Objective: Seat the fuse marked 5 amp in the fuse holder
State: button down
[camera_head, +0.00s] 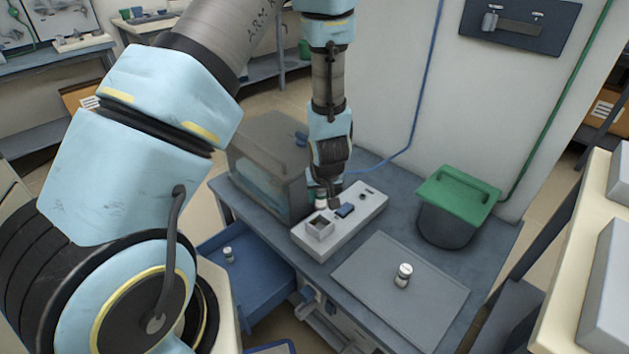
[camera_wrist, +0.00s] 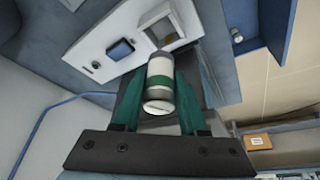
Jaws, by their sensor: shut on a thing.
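My gripper (camera_head: 321,194) is shut on a fuse (camera_wrist: 160,85), a white cylinder with a green band and metal-looking ends; no amp marking is legible. The held fuse shows only partly in the head view, just above the grey box. The fuse holder (camera_head: 320,228) is a raised square socket at the near left end of that grey box. In the wrist view the holder (camera_wrist: 163,27) lies just beyond the fuse's far end. The fuse appears apart from the holder, but its exact height above it cannot be told.
The grey box (camera_head: 358,216) also bears a blue switch (camera_head: 344,210). A second fuse (camera_head: 403,275) stands on a grey mat (camera_head: 371,304). A third (camera_head: 228,254) stands in the open blue drawer (camera_head: 258,288).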

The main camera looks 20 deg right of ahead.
jog(key=shift+w+f, duration=0.1)
jog(key=shift+w, duration=0.15)
jog(key=shift+f+b, duration=0.65)
jog(key=shift+b, duration=0.1)
notch_tip(320, 180, down, 7)
jog(key=b, duration=0.6)
jog(key=shift+s+a+f+b, duration=0.1)
jog(key=shift+s+f+b, duration=0.05)
jog(key=shift+f+b, duration=0.3)
jog(key=c, duration=0.5)
grip_release()
jog(key=shift+c, duration=0.2)
jog(key=shift+o, duration=0.7)
jog(key=shift+r, duration=0.15)
jog(key=p+v, duration=0.1)
jog(key=v, duration=0.4)
jog(key=p+v, duration=0.2)
jog(key=v, duration=0.4)
jog(key=shift+r, duration=0.4)
